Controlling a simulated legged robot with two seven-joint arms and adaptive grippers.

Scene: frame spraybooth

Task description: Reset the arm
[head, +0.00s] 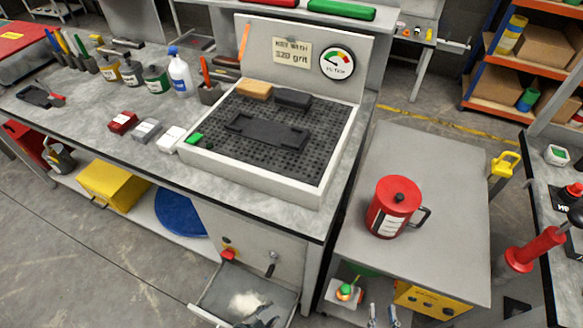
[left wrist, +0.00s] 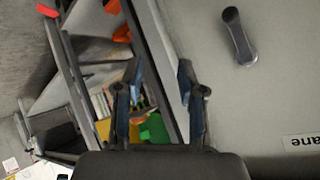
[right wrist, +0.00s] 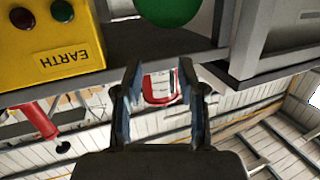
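My left gripper (head: 262,322) shows at the bottom edge of the head view, in front of the bench's open lower tray (head: 225,290). In the left wrist view its two fingers (left wrist: 160,100) stand apart with nothing between them. My right gripper (head: 382,317) shows at the bottom edge of the head view, just in front of the grey cart's lower shelf. In the right wrist view its fingers (right wrist: 160,100) are also apart and empty. Most of both arms is outside the head view.
A grey cart (head: 430,160) carries a red canister (head: 393,206); below is a yellow box (head: 432,300), labelled EARTH in the right wrist view (right wrist: 45,45). The bench (head: 95,115) holds a perforated tray station (head: 250,180). A dark handle (left wrist: 237,36) is near my left gripper.

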